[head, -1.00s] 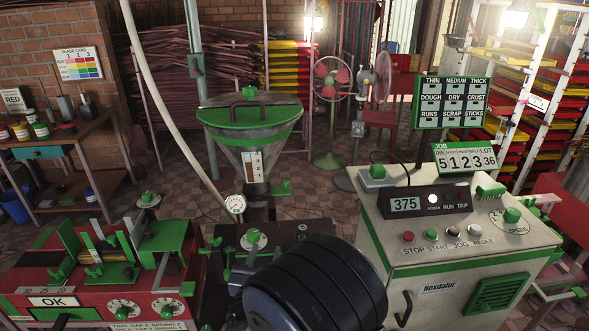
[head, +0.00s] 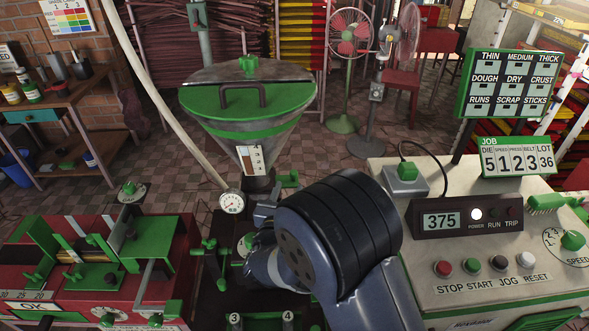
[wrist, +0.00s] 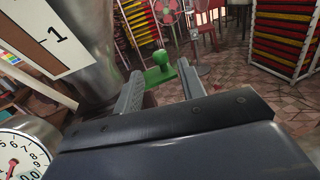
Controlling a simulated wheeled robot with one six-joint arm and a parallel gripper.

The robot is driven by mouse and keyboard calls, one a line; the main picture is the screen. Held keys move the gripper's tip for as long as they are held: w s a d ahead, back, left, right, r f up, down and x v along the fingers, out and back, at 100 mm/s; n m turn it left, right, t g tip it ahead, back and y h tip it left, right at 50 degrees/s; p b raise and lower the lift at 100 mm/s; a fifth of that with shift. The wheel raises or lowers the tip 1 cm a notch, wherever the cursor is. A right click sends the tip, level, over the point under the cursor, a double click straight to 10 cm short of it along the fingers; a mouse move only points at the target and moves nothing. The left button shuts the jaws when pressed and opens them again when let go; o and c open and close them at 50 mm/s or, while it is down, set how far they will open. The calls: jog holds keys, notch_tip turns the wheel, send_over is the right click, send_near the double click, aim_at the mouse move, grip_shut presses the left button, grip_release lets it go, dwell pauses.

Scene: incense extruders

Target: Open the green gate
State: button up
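A green gate piece with a knob (head: 289,180) sticks out to the right below the hopper (head: 250,122). In the wrist view the green gate (wrist: 160,60) shows its rounded knob and flat plate just beyond and between my fingertips. My gripper (wrist: 160,72) is open, with one finger on each side of that view of the gate and nothing held. Contact with the gate cannot be told. In the head view my gripper (head: 266,207) is below and left of the gate, partly hidden by my dark wrist.
A round gauge (head: 231,202) stands left of my gripper, close in the wrist view too. The control cabinet (head: 500,260) is on the right. A red machine with green fittings (head: 95,290) is at lower left. Open tiled floor lies behind the hopper.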

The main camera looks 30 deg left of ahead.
aim_at(293, 176)
jog(key=p+x, duration=0.1)
jog(key=x, duration=0.6)
jog(key=shift+w+a, duration=0.1)
jog(key=shift+w, duration=0.1)
jog(key=shift+c, duration=0.4)
grip_shut()
